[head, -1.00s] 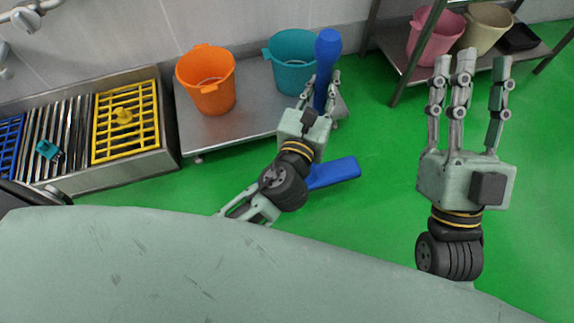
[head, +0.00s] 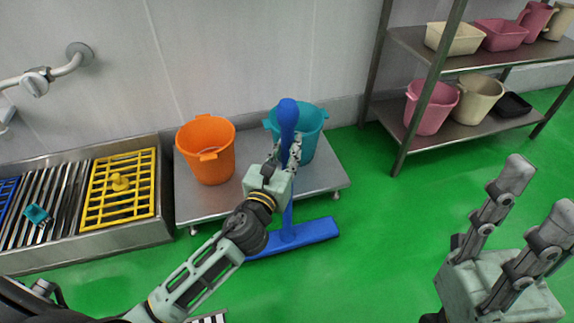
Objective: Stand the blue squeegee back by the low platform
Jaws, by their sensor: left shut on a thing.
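The blue squeegee (head: 288,215) stands nearly upright in front of the low platform (head: 204,207). Its wide blue head is down at the green floor, and its handle rises past the platform's front edge. My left gripper (head: 286,158) is shut on the squeegee's handle, below the rounded top. Whether the head touches the floor is hard to tell. My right gripper (head: 532,205) is open and empty at the lower right, with its fingers spread apart.
An orange bucket (head: 206,150) and a teal bucket (head: 308,125) stand on the platform. A grated drain trough (head: 158,190) is to the left. A metal shelf (head: 440,135) with pink and cream containers stands at the right. The green floor between is clear.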

